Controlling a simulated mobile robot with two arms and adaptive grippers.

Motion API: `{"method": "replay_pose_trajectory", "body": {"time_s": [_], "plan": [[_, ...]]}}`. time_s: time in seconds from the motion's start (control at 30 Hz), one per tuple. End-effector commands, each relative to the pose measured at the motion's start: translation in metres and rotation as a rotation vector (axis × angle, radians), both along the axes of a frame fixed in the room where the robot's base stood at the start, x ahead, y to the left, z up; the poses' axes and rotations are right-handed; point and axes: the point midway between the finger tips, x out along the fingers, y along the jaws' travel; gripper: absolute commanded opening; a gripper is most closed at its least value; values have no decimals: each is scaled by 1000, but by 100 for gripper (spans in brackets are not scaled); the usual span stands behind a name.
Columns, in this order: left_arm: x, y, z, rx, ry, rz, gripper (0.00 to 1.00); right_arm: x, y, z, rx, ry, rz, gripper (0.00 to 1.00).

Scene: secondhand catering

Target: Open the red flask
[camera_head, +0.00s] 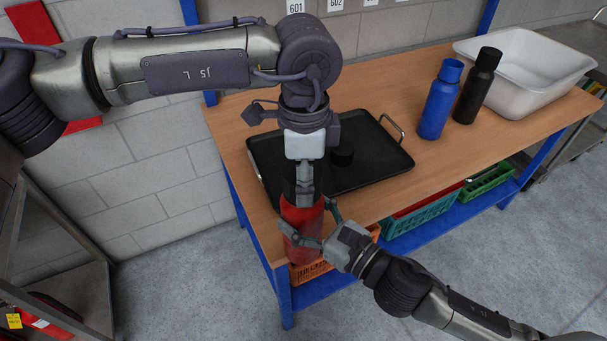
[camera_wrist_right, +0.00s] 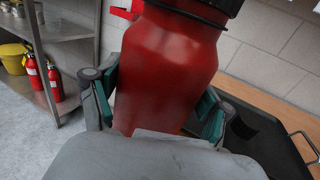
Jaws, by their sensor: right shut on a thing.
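My right gripper (camera_head: 318,236) is shut on the flask's lower body, with a finger on each side. A black part at the flask's neck shows at the top of the wrist view. My left gripper (camera_head: 304,190) points down at the flask's top from above. Its fingers cover the top, and I cannot tell whether they grip the cap.
A black tray (camera_head: 375,168) with a handle lies behind the flask, with a small black round piece (camera_head: 342,155) on it. A blue flask (camera_head: 439,103), a black flask (camera_head: 476,88) and a white tub (camera_head: 545,72) stand at the right. Crates (camera_head: 420,215) sit below.

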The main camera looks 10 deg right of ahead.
Motion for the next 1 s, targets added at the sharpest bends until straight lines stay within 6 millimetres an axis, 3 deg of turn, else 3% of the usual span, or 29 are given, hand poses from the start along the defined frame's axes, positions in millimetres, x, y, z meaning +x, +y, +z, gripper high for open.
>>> {"method": "replay_pose_trajectory", "body": {"time_s": [0.03,0.07,0.2,0.57,0.9,1.0], "plan": [[-3,1,-2,8,8,-4,24,3,-2,3,3,-4,-8,0],[-3,1,-2,8,9,-4,69,3,-2,3,3,-4,-8,0],[-3,1,-2,7,8,-6,91,3,-2,3,3,-3,-7,0],[-2,0,2,1,5,-7,91,2,-1,2,2,-2,-4,0],[-2,-1,41,-1,2,-8,91,1,-1,1,2,-2,-3,0],[-2,-1,45,2,5,-13,86,1,-1,1,2,-2,-3,0]]}}
